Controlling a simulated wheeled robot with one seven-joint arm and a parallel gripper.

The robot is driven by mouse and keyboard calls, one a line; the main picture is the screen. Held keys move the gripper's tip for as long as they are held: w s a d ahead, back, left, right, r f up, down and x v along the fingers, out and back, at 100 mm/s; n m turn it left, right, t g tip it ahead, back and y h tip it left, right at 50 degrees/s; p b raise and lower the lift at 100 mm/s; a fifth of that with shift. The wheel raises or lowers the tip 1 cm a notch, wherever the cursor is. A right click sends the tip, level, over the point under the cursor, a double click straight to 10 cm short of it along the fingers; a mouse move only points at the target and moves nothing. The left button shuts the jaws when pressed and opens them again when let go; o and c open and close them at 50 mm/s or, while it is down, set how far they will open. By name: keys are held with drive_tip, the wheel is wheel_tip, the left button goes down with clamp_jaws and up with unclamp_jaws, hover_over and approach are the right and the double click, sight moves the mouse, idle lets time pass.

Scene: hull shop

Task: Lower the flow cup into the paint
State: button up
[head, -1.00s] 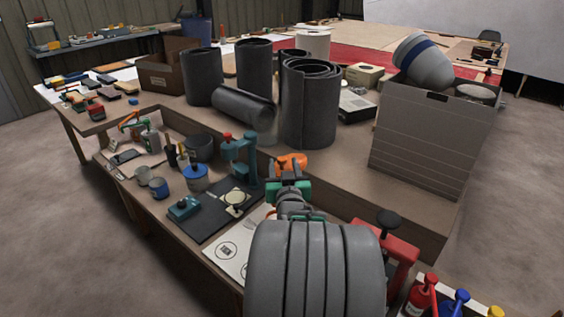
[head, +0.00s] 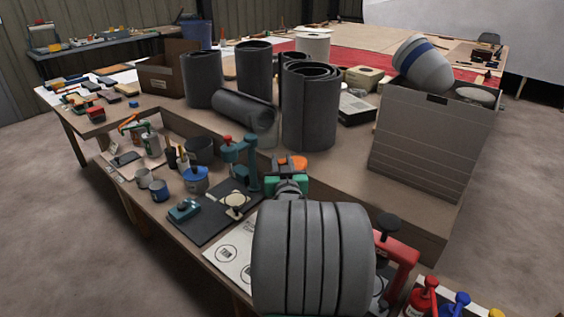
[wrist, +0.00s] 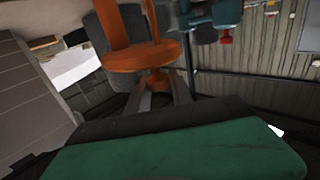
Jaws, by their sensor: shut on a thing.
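My gripper (wrist: 161,92) is shut on an orange piece (wrist: 146,56) with a round disc and two straight stems, which I take to be the flow cup's handle. The cup itself does not show. In the head view the orange piece (head: 293,162) is partly hidden behind the green part of my wrist, right of the teal press (head: 240,160), apart from the pots. A blue pot (head: 195,182), a small blue-banded tin (head: 159,190) and a dark pot (head: 199,148) stand on the bench to the left. I cannot tell which holds paint.
The teal press stands on a dark mat (head: 212,214), close left of my gripper. Dark rolls (head: 309,110) stand behind on the raised bench top. A large grey box (head: 425,140) is at right. A red clamp-like tool (head: 400,255) stands close right of my arm.

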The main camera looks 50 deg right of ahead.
clamp_jaws()
idle(0.8)
wheel_tip(320, 180, down, 12)
drive_tip(key=b, duration=1.2)
drive_tip(key=shift+r, duration=0.2)
drive_tip(key=shift+f, duration=0.1)
drive_tip(key=o, duration=0.5)
unclamp_jaws()
drive_tip(key=o, duration=0.4)
drive_tip(key=shift+r, duration=0.2)
drive_tip(key=p+v, duration=0.1)
drive_tip(key=v, duration=0.7)
